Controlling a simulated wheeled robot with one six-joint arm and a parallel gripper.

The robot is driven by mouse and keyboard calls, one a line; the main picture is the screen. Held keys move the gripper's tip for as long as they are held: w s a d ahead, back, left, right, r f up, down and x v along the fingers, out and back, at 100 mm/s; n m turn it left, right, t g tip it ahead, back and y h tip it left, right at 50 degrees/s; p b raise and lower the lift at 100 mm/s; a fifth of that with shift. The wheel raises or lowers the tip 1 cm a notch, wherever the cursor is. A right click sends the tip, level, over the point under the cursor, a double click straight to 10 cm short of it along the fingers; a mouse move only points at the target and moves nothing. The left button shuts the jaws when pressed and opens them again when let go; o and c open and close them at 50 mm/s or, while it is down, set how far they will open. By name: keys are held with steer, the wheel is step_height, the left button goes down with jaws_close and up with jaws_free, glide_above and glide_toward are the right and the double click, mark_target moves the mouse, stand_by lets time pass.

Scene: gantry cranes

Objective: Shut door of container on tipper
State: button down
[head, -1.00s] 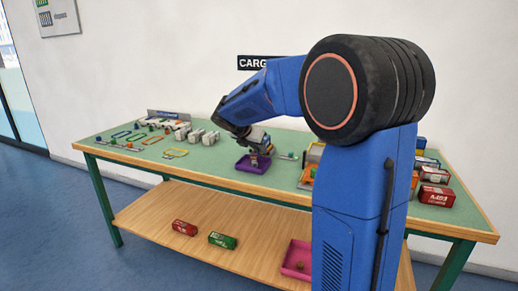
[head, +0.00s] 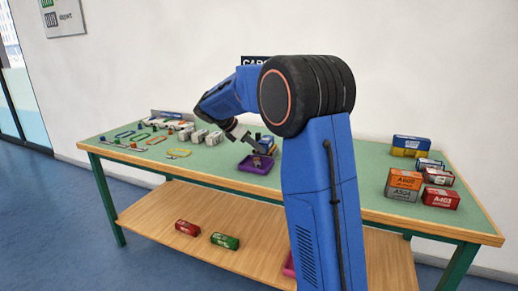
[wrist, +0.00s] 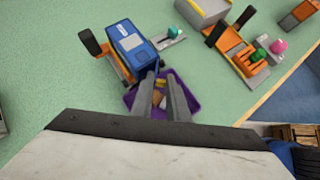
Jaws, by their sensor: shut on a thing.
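A blue container (wrist: 131,41) lies on the tipper (wrist: 117,64), which has orange and black parts, in the upper left of the wrist view. My gripper (wrist: 157,74) reaches down to the container's near end. Its two grey fingers are close together there, shut on a small part at that end. Whether this is the door is too small to tell, and the fingers hide much of it. A purple tray (wrist: 183,91) lies below and behind the fingers, with brownish pieces showing between them. The tray (head: 246,166) also shows in the head view; my arm partly covers the tipper area.
An orange fixture (wrist: 236,50) with green and pink knobs stands right of the tipper, near the table's edge. Labelled boxes (head: 403,184) stand at the table's right end. White blocks (head: 198,136) stand left of my arm. Green table surface (wrist: 40,75) is clear at left.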

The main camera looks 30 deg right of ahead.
steer(key=shift+w+m+g, duration=0.5)
steer(key=shift+m+g, duration=0.4)
steer(key=shift+m, duration=0.3)
